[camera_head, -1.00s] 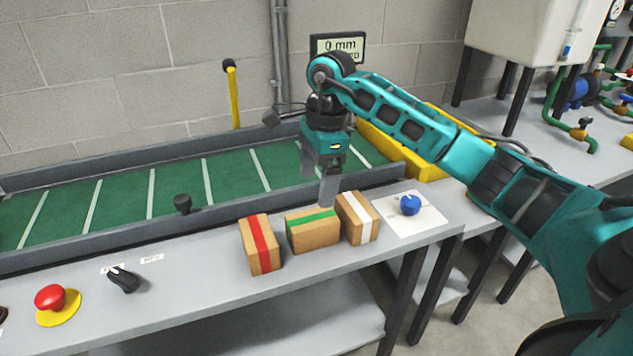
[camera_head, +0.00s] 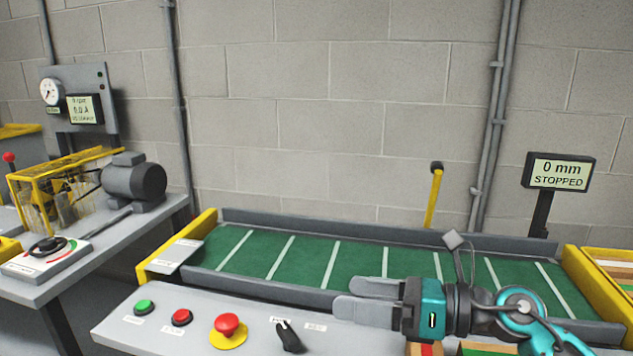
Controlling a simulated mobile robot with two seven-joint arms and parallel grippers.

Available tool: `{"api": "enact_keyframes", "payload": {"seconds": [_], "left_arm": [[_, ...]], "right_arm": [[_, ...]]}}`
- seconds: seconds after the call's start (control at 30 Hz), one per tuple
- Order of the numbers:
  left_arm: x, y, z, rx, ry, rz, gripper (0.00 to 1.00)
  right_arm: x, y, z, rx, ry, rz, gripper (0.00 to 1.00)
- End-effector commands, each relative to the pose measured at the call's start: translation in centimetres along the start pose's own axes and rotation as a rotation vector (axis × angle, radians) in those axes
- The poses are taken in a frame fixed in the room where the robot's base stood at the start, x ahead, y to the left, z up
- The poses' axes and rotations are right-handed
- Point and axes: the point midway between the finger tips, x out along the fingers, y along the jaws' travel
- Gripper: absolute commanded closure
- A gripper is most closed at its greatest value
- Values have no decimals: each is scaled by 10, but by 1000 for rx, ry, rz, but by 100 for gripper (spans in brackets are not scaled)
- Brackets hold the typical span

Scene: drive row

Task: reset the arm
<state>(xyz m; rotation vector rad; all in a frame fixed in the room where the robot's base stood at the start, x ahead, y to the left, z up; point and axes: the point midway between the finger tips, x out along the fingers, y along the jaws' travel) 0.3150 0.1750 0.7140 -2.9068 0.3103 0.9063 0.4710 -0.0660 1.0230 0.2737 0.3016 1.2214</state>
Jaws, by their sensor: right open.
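My right gripper (camera_head: 345,297) is open and empty. Its two grey fingers point left over the near rail of the green conveyor belt (camera_head: 310,265). The teal right arm (camera_head: 522,318) comes in from the lower right. My left gripper is not in view.
A red mushroom button (camera_head: 227,326), a green button (camera_head: 144,306), a smaller red button (camera_head: 181,317) and a black selector knob (camera_head: 290,338) sit on the front bench. A display (camera_head: 559,171) reads "0 mm STOPPED". A motor rig (camera_head: 135,183) stands at left.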

Motion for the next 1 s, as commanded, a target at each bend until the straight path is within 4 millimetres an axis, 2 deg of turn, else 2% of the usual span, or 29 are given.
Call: {"api": "enact_keyframes", "payload": {"seconds": [0.03,0.1,0.23,0.33,0.43,0.57,0.67,0.8,0.9,1.0], "left_arm": [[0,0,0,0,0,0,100],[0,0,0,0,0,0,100],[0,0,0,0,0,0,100],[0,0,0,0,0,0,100],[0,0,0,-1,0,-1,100],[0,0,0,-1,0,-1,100],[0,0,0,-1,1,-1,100],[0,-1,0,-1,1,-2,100],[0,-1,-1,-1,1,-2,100],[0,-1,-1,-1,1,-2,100]], "right_arm": [[2,8,10,102,-127,3,8],[-1,12,27,250,-301,-4,8],[-22,4,48,551,-605,-44,8],[-47,-12,48,803,-823,-96,8],[-75,-32,32,1063,-1025,-172,8],[-112,-52,-13,1411,-1262,-305,8],[-136,-58,-62,1678,-1421,-440,8],[-160,-43,-138,2025,-1596,-666,8],[-170,-24,-181,2207,-1671,-819,8],[-176,-3,-212,2342,-1714,-954,8]]}}
